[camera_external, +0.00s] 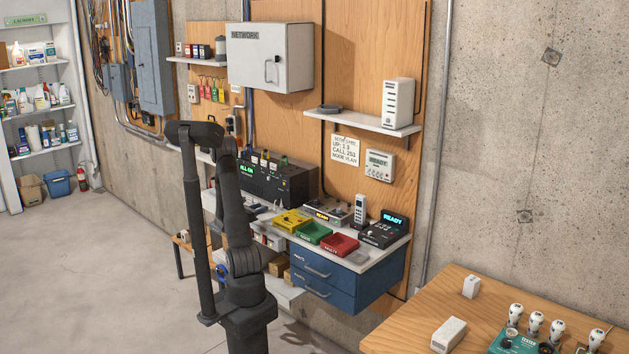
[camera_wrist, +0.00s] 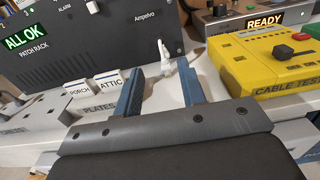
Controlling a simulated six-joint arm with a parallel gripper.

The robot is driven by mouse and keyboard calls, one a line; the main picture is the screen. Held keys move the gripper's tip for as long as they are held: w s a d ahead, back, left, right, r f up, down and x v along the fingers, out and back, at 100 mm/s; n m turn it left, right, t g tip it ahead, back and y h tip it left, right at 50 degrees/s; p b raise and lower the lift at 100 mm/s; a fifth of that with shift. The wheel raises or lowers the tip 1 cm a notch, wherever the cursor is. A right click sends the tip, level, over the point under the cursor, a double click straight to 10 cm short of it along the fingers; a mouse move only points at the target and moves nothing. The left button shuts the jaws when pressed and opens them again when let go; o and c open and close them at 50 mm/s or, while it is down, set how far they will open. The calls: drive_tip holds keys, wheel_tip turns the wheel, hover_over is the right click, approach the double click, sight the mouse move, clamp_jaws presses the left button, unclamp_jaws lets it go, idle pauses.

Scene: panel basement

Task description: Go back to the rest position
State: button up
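My gripper (camera_wrist: 161,88) shows in the wrist view with its two blue fingers spread apart. It is open and nothing is held between them. A small white lever-like piece (camera_wrist: 166,55) stands beyond the gap, in front of the black patch rack (camera_wrist: 110,35), whose green display reads ALL OK. In the external view my arm rises in front of the bench and I cannot make out the gripper there. The same rack (camera_external: 290,185) stands on the bench behind the arm.
The yellow cable tester (camera_wrist: 265,62) is right of the fingers. Small PORCH (camera_wrist: 79,88) and ATTIC (camera_wrist: 110,82) blocks are to the left. A wooden table (camera_external: 395,338) is at right; the floor at left is clear.

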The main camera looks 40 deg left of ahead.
sight(277, 199)
drive_tip(key=shift+s, duration=0.2)
drive_tip(key=w, duration=1.2)
drive_tip(key=shift+w+f, duration=0.15)
drive_tip(key=shift+f, duration=0.1)
drive_tip(key=shift+r, duration=1.05)
